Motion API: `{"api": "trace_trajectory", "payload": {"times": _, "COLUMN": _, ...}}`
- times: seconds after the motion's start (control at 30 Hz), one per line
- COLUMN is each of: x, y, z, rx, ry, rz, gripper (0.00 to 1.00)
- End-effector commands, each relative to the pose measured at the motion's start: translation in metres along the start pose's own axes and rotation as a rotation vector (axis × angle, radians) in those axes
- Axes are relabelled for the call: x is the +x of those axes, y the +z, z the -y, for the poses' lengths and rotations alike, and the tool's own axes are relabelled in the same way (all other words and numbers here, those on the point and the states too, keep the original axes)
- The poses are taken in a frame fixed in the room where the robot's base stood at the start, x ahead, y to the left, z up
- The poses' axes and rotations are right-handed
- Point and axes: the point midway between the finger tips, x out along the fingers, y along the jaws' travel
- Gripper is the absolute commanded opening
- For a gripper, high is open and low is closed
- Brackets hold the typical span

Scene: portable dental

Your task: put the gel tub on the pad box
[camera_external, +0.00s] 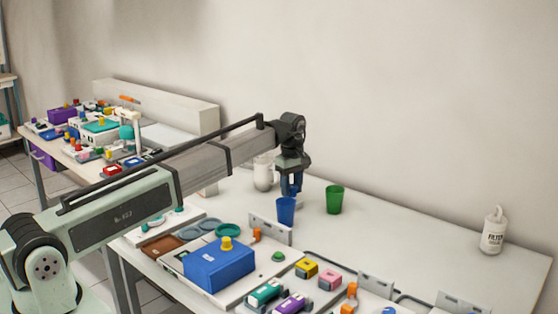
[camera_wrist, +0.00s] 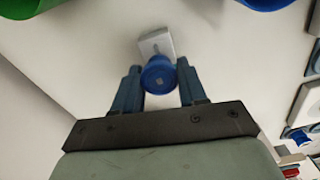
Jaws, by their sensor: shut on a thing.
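My gripper (camera_external: 291,188) is over the white table, just above and behind the blue cup in the external view. In the wrist view its two fingers (camera_wrist: 158,70) are shut on a small round blue tub with a pale label, which looks like the gel tub (camera_wrist: 158,77). A small white-grey block with a grey patch (camera_wrist: 155,42) shows just beyond the tub; it may be the pad box, but I cannot tell for sure or whether they touch. The tub cannot be made out clearly in the external view.
The blue cup (camera_external: 286,211) and green cup (camera_external: 334,200) stand close to my gripper. A white jar (camera_external: 263,173) is behind it. A blue box with a yellow knob (camera_external: 219,265) and several small coloured items fill the front. The table's right part is mostly clear, with a white bottle (camera_external: 493,234).

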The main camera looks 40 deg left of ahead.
Motion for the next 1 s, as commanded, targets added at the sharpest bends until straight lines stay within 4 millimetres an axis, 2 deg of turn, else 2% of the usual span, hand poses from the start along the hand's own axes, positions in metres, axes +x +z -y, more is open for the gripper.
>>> {"api": "trace_trajectory", "payload": {"times": 0.1, "x": 0.0119, "y": 0.0001, "z": 0.0004, "rx": 0.000, "ry": -0.001, "rz": 0.000, "gripper": 0.13}}
{"api": "trace_trajectory", "payload": {"times": 0.5, "x": 0.0151, "y": 0.0000, "z": 0.0002, "rx": 0.000, "ry": 0.000, "rz": 0.000, "gripper": 0.13}}
{"api": "trace_trajectory", "payload": {"times": 0.53, "x": 0.0146, "y": 0.0000, "z": 0.0000, "rx": 0.000, "ry": 0.000, "rz": 0.000, "gripper": 0.44}}
{"api": "trace_trajectory", "payload": {"times": 0.77, "x": 0.0144, "y": 0.0001, "z": 0.0001, "rx": 0.000, "ry": 0.000, "rz": 0.000, "gripper": 0.66}}
{"api": "trace_trajectory", "payload": {"times": 1.0, "x": 0.0141, "y": 0.0000, "z": 0.0000, "rx": 0.000, "ry": 0.000, "rz": 0.000, "gripper": 0.67}}
